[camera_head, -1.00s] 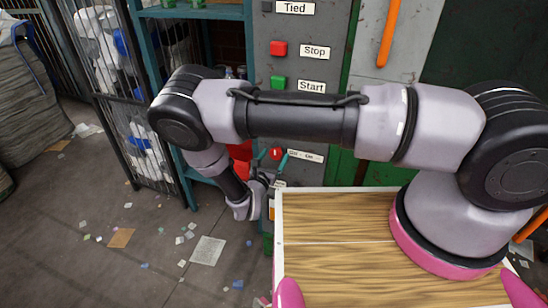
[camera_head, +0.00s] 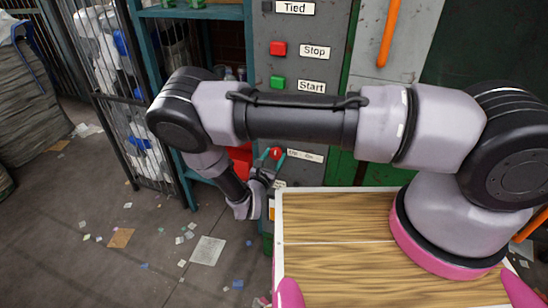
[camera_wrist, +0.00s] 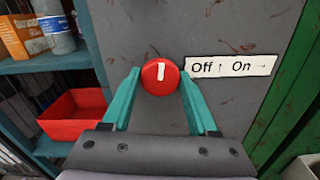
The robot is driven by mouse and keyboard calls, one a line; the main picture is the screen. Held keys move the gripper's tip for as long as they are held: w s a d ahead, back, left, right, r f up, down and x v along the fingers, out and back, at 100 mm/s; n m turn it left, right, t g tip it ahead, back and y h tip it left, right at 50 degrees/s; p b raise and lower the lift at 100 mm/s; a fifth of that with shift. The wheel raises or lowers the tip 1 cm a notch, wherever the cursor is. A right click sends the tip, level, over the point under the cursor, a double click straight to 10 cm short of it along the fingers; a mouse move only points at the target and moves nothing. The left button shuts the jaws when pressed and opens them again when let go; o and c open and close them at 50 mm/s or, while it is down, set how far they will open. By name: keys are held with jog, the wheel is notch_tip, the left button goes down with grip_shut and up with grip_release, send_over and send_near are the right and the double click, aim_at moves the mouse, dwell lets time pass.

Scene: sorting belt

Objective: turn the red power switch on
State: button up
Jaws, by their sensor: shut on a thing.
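The red power switch is a round knob (camera_wrist: 160,84) with a white mark on the grey panel. The mark stands nearly upright, in line with the up arrow beside "Off" on the label (camera_wrist: 230,67). The knob also shows in the head view (camera_head: 275,153), below the Start button. My gripper (camera_wrist: 160,74) has its two teal fingers on the left and right sides of the knob, shut on it. In the head view my gripper (camera_head: 274,154) reaches up to the panel from below.
A red Stop button (camera_head: 278,49) and a green Start button (camera_head: 277,82) sit higher on the panel. Blue shelves (camera_wrist: 60,62) with a red bin (camera_wrist: 72,116) stand close on the left. A wooden tabletop (camera_head: 335,260) lies at the lower right.

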jog(key=m, duration=1.2)
jog(key=shift+m, duration=2.1)
jog(key=o, duration=1.4)
jog(key=shift+c, duration=0.2)
jog(key=shift+s, duration=0.1)
